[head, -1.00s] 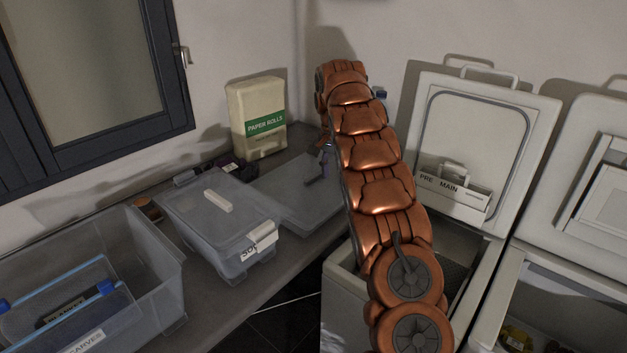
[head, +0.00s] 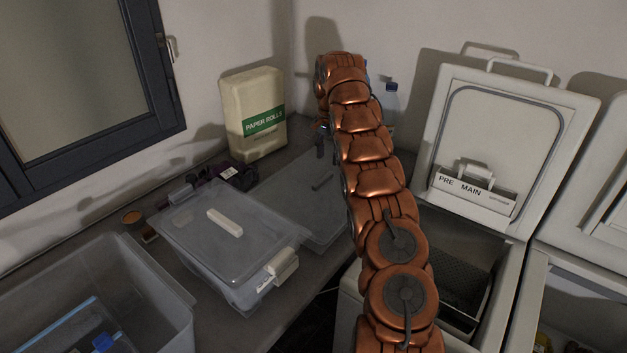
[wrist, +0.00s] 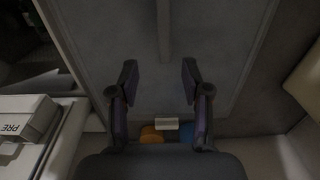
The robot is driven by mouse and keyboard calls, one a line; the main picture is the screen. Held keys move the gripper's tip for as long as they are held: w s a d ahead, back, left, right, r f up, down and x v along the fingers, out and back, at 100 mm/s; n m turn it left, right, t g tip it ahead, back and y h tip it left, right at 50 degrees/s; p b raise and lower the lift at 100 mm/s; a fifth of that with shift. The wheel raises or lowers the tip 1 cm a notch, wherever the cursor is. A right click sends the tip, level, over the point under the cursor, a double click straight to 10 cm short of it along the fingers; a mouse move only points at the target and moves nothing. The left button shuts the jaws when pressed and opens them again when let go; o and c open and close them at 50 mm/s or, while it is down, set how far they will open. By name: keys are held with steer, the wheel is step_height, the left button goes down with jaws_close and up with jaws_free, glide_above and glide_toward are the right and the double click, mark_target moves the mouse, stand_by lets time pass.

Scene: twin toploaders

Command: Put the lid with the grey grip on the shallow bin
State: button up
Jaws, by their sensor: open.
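A flat grey translucent lid (head: 300,215) with a grey bar grip (head: 322,182) lies on the counter, right of a closed bin. The lid (wrist: 110,45) and its grip (wrist: 164,30) also show in the wrist view. My gripper (wrist: 160,80) is open and empty above the lid, its fingers on either side of the grip's line. In the head view my arm partly hides it. The closed bin (head: 205,268) wears a lid with a white grip (head: 225,222). An open bin (head: 165,290) stands at front left, with blue-edged items inside. I cannot tell which bin is the shallow one.
A paper rolls pack (head: 253,112) stands at the back corner. A blue-capped bottle (head: 391,98) is behind my arm. An open toploader (head: 505,150) with a raised lid stands at right. Dark items (head: 232,175) and a small round tin (head: 133,217) lie near the wall.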

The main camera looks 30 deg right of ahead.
mark_target(323, 178)
steer(key=shift+d+f, duration=0.1)
steer(key=shift+w+a+f, duration=0.1)
steer(key=shift+a+f, duration=0.25)
steer(key=shift+f, duration=0.3)
steer(key=shift+a+f+p, duration=0.15)
steer(key=shift+f+p, duration=0.25)
steer(key=shift+f, duration=0.2)
steer(key=shift+a+f+p, duration=0.25)
steer(key=shift+f+p, duration=0.3)
steer(key=shift+f, duration=0.35)
steer(key=shift+a+f+p, duration=0.2)
steer(key=shift+f+p, duration=0.35)
steer(key=shift+f, duration=1)
jaws_close()
